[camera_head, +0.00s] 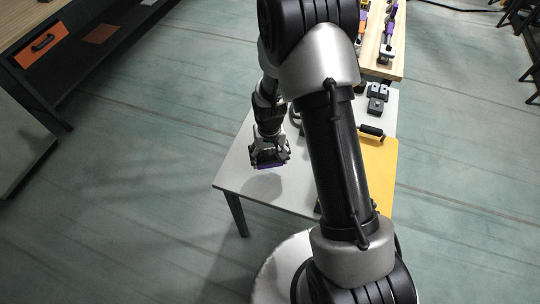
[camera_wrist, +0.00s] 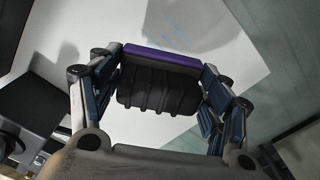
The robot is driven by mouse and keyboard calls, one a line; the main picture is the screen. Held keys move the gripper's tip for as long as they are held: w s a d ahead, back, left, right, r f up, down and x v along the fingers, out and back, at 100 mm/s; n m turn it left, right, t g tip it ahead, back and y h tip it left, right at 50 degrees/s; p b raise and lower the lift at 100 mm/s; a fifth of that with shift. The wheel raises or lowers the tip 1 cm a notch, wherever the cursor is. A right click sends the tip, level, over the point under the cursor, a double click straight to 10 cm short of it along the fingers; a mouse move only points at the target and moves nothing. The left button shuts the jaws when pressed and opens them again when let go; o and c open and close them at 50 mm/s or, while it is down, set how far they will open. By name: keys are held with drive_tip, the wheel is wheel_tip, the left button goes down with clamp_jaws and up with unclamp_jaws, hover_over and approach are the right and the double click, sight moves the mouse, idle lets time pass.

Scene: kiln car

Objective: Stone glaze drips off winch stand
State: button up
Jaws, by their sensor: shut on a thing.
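My gripper (camera_head: 270,150) is shut on a block with a purple strip (camera_wrist: 160,58) and a black ribbed body (camera_wrist: 158,92). The fingers grip it from both sides in the wrist view. In the head view it is over the left part of a light grey tabletop (camera_head: 235,175), with the purple side downward. I cannot tell whether it touches the top. A faint bluish patch (camera_wrist: 195,22) marks the pale surface beyond the block; I cannot tell if it is glaze. No winch is clearly recognisable; my arm hides part of the table.
A yellow board (camera_head: 382,165) and a black handle (camera_head: 371,131) lie right of my arm. Dark blocks (camera_head: 376,104) stand behind them. A wooden bench (camera_head: 392,62) with tools adjoins at the back. A dark cabinet with an orange drawer (camera_head: 43,47) is at far left. Floor between is clear.

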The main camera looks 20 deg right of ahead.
drive_tip(key=shift+s+f, duration=0.1)
drive_tip(key=shift+f+b, duration=0.25)
drive_tip(key=shift+b, duration=0.1)
wheel_tip(320, 180, down, 4)
drive_tip(key=b, duration=0.3)
drive_tip(key=shift+f, duration=0.25)
idle(0.6)
drive_tip(key=shift+w+d+b, duration=0.35)
drive_tip(key=shift+w+d, duration=0.9)
drive_tip(key=shift+w, duration=0.3)
drive_tip(key=shift+w+d+b, duration=0.3)
drive_tip(key=shift+w+d, duration=0.9)
drive_tip(key=shift+w, duration=0.3)
drive_tip(key=shift+f+b, duration=0.7)
drive_tip(key=shift+f, duration=0.2)
